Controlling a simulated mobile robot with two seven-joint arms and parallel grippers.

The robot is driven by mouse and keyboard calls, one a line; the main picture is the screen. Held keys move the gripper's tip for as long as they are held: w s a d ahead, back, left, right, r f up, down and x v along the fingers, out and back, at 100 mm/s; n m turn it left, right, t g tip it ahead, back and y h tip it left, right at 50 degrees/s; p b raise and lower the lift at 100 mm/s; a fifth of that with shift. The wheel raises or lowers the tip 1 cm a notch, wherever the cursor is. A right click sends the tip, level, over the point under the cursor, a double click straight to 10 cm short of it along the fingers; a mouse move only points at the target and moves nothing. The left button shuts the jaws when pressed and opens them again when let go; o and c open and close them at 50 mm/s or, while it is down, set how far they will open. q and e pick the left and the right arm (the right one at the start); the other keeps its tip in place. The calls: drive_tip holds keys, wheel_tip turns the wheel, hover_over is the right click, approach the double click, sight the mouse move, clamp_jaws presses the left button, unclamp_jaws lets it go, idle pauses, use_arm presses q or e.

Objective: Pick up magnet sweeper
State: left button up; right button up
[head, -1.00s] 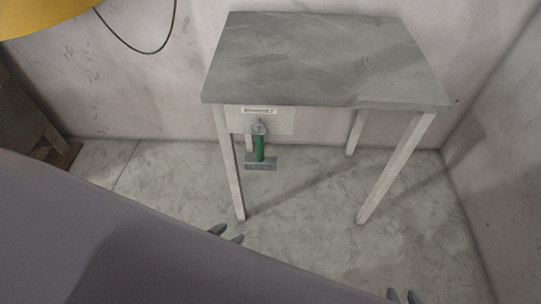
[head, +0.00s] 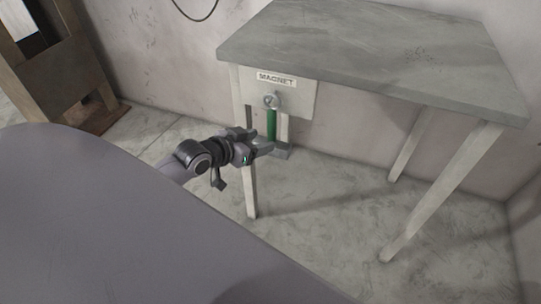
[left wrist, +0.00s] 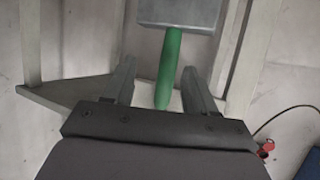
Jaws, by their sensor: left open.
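The magnet sweeper hangs upright below a round knob (head: 272,100) on a panel labelled "MAGNET" under the table. Its green handle (head: 271,124) and the right part of its grey bar head (head: 283,152) show in the head view. My left gripper (head: 264,141) is open beside the lower handle and hides part of the head. In the left wrist view the green handle (left wrist: 169,65) lies between the open fingers (left wrist: 158,69), with a gap on each side, and the grey head (left wrist: 180,14) is at the top. My right gripper is not in view.
The grey table top (head: 370,50) is bare and stands above the sweeper. A pale front table leg (head: 249,185) is close to my left gripper. A brown wooden stand (head: 60,75) is at the far left. Floor under the table is clear.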

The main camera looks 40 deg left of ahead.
sight(273, 129)
use_arm(q)
drive_tip(key=shift+t, duration=0.3)
drive_tip(key=w+b, duration=0.1)
drive_tip(key=w, duration=0.1)
drive_tip(key=w+f+b, duration=0.1)
drive_tip(key=w, duration=0.2)
drive_tip(key=w+b, duration=0.1)
drive_tip(key=w, duration=0.1)
drive_tip(key=shift+w+a+f, duration=0.15)
drive_tip(key=shift+w+f, duration=0.15)
drive_tip(key=shift+w, duration=0.05)
drive_tip(key=shift+w+f, duration=0.15)
drive_tip(key=shift+w, duration=0.35)
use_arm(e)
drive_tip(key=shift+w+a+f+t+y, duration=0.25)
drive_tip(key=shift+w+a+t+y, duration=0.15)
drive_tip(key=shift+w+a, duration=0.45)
use_arm(q)
drive_tip(key=shift+c, duration=0.3)
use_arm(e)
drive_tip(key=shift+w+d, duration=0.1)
use_arm(q)
drive_tip(key=c, duration=1)
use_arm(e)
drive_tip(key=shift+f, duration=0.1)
